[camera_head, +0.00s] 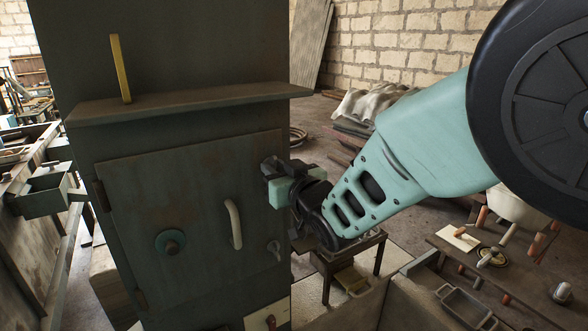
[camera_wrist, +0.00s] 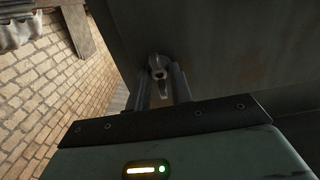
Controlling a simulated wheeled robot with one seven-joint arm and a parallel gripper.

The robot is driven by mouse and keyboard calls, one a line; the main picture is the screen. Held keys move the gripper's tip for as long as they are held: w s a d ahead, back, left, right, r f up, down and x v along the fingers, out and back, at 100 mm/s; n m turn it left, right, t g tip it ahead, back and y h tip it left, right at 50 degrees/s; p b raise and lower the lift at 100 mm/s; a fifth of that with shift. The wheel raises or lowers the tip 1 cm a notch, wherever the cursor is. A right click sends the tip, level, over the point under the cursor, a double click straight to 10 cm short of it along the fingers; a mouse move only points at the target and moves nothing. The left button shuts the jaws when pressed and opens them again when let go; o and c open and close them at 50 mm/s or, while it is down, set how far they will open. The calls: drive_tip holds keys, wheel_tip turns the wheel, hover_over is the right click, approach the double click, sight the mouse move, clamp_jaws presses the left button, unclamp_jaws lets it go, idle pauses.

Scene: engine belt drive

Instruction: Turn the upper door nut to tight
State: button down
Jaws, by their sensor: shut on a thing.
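A dark grey metal door (camera_head: 185,215) with a curved pale handle (camera_head: 235,224) and a round greenish knob (camera_head: 171,242) stands in front of me. The upper door nut (camera_wrist: 157,64), a small grey winged piece, shows between my fingers in the wrist view. In the head view my gripper (camera_head: 270,172) is at the door's upper right edge and hides this nut. My gripper, also in the wrist view (camera_wrist: 162,85), is shut on the nut, with a finger on either side. A similar lower door nut (camera_head: 274,249) shows below, near the door's right edge.
A ledge (camera_head: 190,103) juts out above the door, with a yellowish upright bar (camera_head: 120,68) on it. A small metal stand (camera_head: 348,262) is below my arm. A wooden bench (camera_head: 505,275) with tools is at the right.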

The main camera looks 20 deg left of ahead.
drive_tip(key=shift+f+b, duration=0.1)
drive_tip(key=shift+b, duration=0.25)
drive_tip(key=shift+f+m+b, duration=0.1)
drive_tip(key=shift+m+b, duration=0.5)
drive_tip(key=shift+b, duration=0.4)
drive_tip(key=m+b, duration=0.2)
drive_tip(key=b, duration=0.2)
drive_tip(key=shift+d+f+b, duration=0.1)
drive_tip(key=shift+f+b, duration=0.05)
drive_tip(key=shift+b, duration=0.15)
drive_tip(key=m+b, duration=0.5)
drive_tip(key=b, duration=0.3)
drive_tip(key=shift+w+m+b, duration=0.1)
drive_tip(key=shift+m+b, duration=0.3)
drive_tip(key=m+b, duration=0.4)
drive_tip(key=b, duration=0.2)
drive_tip(key=m+b, duration=0.4)
drive_tip(key=m, duration=0.1)
drive_tip(key=shift+r+b, duration=0.2)
drive_tip(key=shift+b, duration=0.2)
drive_tip(key=shift+r, duration=0.1)
